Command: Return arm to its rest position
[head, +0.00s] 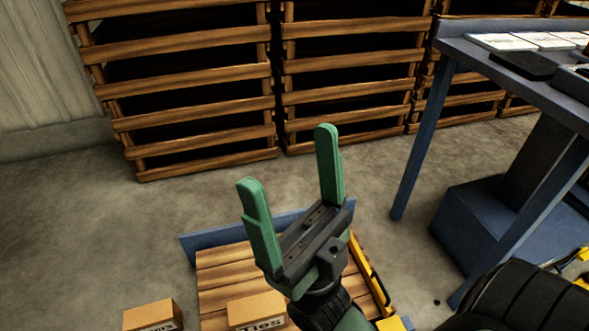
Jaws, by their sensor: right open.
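My right gripper (291,182) shows in the middle of the head view, with two green fingers spread wide and nothing between them. Its dark palm and wrist are below the fingers, and the arm comes in from the bottom edge. The gripper is seen in front of a wooden pallet (222,271) and hides part of it. My left gripper is not in view.
Slatted wooden crates (190,95) stand along the back. A blue table (505,70) with white items and a dark flat item is at the right. Cardboard boxes (152,316) are at the bottom, one (255,309) by the pallet. Concrete floor (80,220) at left is clear.

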